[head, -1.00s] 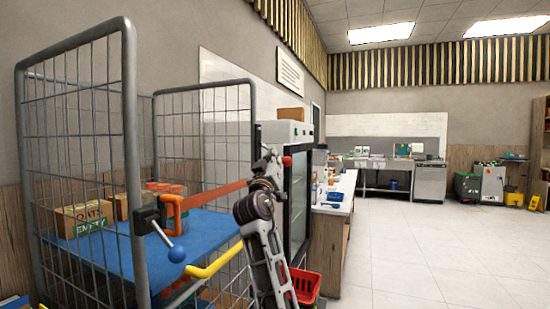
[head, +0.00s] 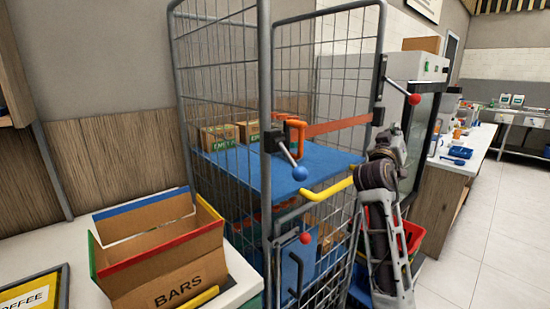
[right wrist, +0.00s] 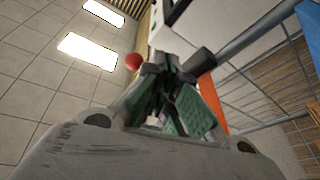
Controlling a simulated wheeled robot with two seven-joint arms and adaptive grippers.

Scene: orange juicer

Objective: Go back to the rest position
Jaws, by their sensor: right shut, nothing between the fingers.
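My right arm stands upright in the head view, in front of the right post of the roll cage (head: 265,90). My right gripper (head: 388,140) is at its top, below and left of a red knob (head: 414,99) on a lever. In the right wrist view, the gripper (right wrist: 168,98) is shut with green pads and nothing between them. The red knob (right wrist: 133,61) shows beyond it, to the left. An orange strap (right wrist: 211,100) and the cage's grey bars are to its right. I cannot tell whether the gripper touches the cage. My left gripper is out of view.
The cage has a blue shelf (head: 300,170) with cartons (head: 219,137), and a yellow handle (head: 327,190). An open BARS box (head: 165,272) sits on a white counter at left. A glass-door fridge (head: 424,110) and counter stand behind my right arm. Floor at right is clear.

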